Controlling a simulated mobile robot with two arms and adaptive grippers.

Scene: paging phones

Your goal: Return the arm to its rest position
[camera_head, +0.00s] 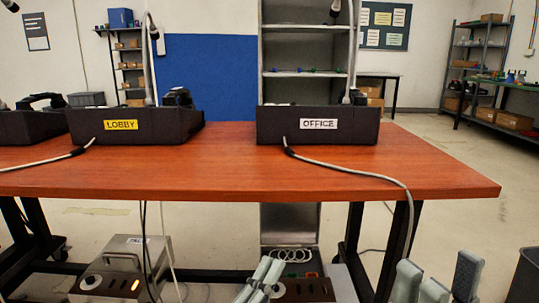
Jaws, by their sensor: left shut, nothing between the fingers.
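My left gripper (266,272) shows at the bottom centre, below and in front of the wooden table (250,180). Its pale grey fingers lie close together, shut with nothing held. My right gripper (436,283) shows at the bottom right, low beside the table's right leg. Its grey fingers stand apart, open, and I see nothing between them. Both arms behind the fingers are out of the picture. Both grippers are apart from the tabletop and the phones.
A black LOBBY phone base (95,125) and an OFFICE base (268,128) stand on the table, with another partly cut off at left. Cables hang over the edge. A metal box (125,262) with a lit orange light sits below. A dark bin (525,275) is at lower right.

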